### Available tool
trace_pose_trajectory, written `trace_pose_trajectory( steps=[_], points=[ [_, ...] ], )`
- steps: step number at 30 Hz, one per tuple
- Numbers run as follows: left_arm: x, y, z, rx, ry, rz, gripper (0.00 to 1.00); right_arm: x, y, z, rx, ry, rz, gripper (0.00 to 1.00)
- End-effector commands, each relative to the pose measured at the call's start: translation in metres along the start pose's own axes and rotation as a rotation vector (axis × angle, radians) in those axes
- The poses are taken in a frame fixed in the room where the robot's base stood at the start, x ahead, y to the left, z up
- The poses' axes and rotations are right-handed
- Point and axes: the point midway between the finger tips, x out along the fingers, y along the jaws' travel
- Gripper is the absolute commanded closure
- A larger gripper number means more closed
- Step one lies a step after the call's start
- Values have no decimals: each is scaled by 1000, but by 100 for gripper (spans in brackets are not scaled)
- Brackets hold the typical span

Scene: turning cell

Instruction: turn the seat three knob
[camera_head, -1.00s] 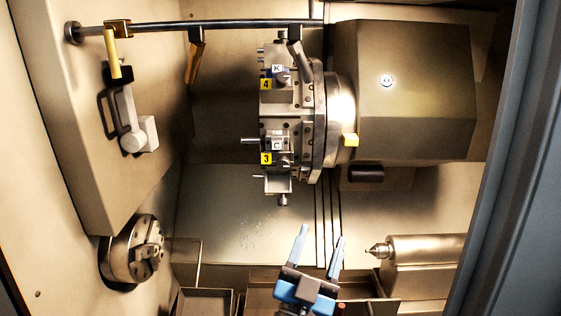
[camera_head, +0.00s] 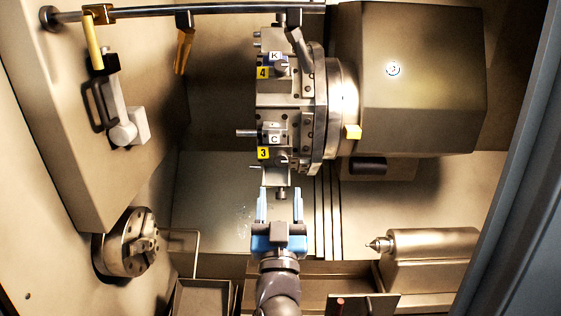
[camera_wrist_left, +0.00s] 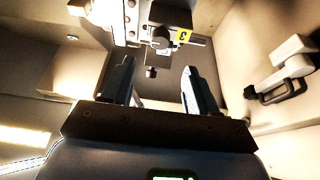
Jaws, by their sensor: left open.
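The turret (camera_head: 305,110) carries a seat with a yellow label 3 (camera_head: 263,153) and a white label C (camera_head: 274,139). A small round dark knob (camera_head: 284,158) sits beside the 3 label; it also shows in the left wrist view (camera_wrist_left: 160,38). A small stub (camera_wrist_left: 151,72) hangs below that seat. My left gripper (camera_head: 281,190) points up from below, just under the seat. Its blue fingers are apart with nothing gripped; in the left wrist view (camera_wrist_left: 158,66) the stub appears between the fingertips and the knob lies beyond. My right gripper is not in view.
Seat four (camera_head: 262,73) is higher on the turret. A chuck (camera_head: 128,242) is at lower left, a pointed tailstock (camera_head: 430,245) at lower right. A bar (camera_head: 190,14) with yellow levers crosses the top. Open room lies left of the gripper.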

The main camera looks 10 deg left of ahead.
Motion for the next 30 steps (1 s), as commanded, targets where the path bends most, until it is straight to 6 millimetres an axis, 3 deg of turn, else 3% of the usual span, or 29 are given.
trace_pose_trajectory(
  steps=[6,13,19,28,30],
  points=[
    [39,0,-5,2,0,-2,41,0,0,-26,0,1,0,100],
    [69,0,-3,1,0,-1,41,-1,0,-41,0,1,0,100],
    [80,0,-1,0,0,0,41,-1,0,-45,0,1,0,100],
    [81,0,0,0,0,1,41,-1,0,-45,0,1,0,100],
    [81,0,0,0,0,1,49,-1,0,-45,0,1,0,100]
  ],
)
